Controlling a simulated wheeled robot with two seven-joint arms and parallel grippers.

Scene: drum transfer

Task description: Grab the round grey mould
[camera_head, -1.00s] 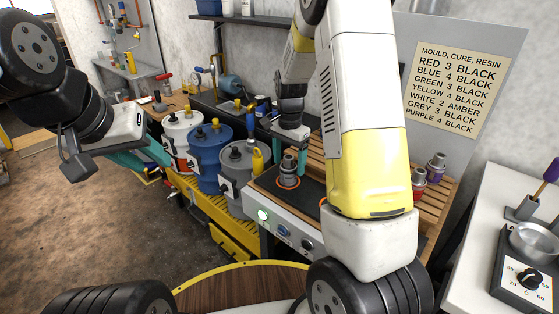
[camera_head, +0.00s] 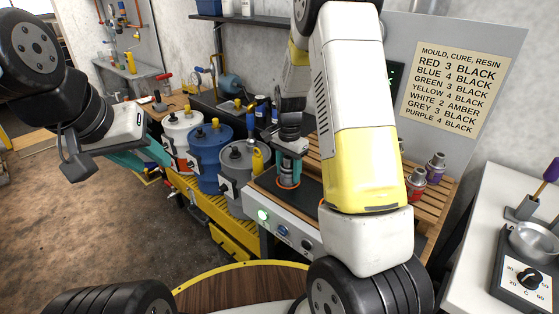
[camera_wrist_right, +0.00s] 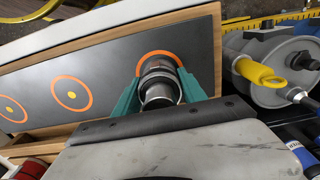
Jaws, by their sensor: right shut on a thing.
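The round grey mould (camera_head: 288,171) stands upright on the dark plate, within an orange ring. It also shows in the right wrist view (camera_wrist_right: 160,80). My right gripper (camera_head: 288,165) is lowered over it, with one teal finger on each side, shut on the mould. In the right wrist view my right gripper's fingers (camera_wrist_right: 162,92) flank the mould. My left gripper (camera_head: 148,155) is away to the left, in front of the white drum, with its teal fingers pointing right. I see nothing held in it, and the gap between its fingers is hard to make out.
White (camera_head: 183,135), blue (camera_head: 207,165) and grey (camera_head: 242,172) drums stand left of the mould on a yellow stand. Red (camera_head: 415,185) and purple (camera_head: 436,168) moulds stand on the wooden slats to the right. A mould sign (camera_head: 455,85) hangs behind. Two empty rings (camera_wrist_right: 71,94) show on the plate.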

